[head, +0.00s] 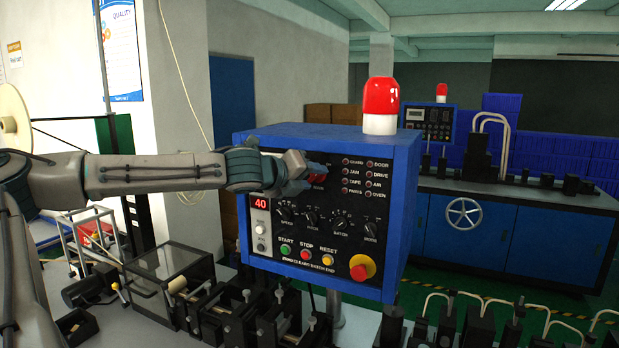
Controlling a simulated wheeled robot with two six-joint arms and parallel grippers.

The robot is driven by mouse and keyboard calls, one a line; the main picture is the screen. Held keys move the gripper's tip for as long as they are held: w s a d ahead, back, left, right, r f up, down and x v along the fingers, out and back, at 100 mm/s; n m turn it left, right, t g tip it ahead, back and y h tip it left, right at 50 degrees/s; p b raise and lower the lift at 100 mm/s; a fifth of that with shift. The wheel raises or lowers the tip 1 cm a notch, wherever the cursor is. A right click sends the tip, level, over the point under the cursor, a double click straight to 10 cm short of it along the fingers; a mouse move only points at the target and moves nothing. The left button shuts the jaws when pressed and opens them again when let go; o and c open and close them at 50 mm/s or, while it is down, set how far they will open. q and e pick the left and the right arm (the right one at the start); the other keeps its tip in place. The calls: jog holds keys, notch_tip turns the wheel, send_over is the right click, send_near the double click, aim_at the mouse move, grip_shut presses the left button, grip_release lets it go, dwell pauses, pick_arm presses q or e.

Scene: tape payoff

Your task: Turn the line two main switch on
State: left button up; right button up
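A blue control box (405,205) with a black front panel stands in the middle of the head view, with a red beacon (381,98) on top. A red knob (317,178) on the upper part of the panel, probably the main switch, is partly hidden by my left gripper (306,178). The gripper's fingertips are at the knob. I cannot tell whether they touch it or are closed on it, nor which way the knob is turned. A red display (264,201) reads 40. My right gripper is not in view.
Below the knob are small black dials (312,217), green, red and yellow buttons (306,254), and a red emergency stop (359,271). Black machine fixtures (235,315) crowd the bench below. A second blue machine (510,235) stands behind right.

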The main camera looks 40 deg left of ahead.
pick_arm(q)
jog(key=o, duration=0.4)
jog(key=shift+s, duration=0.1)
jog(key=shift+s+a+r+b, duration=0.1)
jog(key=shift+s+r+b, duration=0.1)
jog(key=shift+s+b, duration=0.2)
jog(key=shift+b+v, duration=0.7)
jog(key=shift+v, duration=0.1)
jog(key=b+v, duration=0.8)
jog(key=shift+b, duration=0.3)
jog(key=shift+f, duration=0.1)
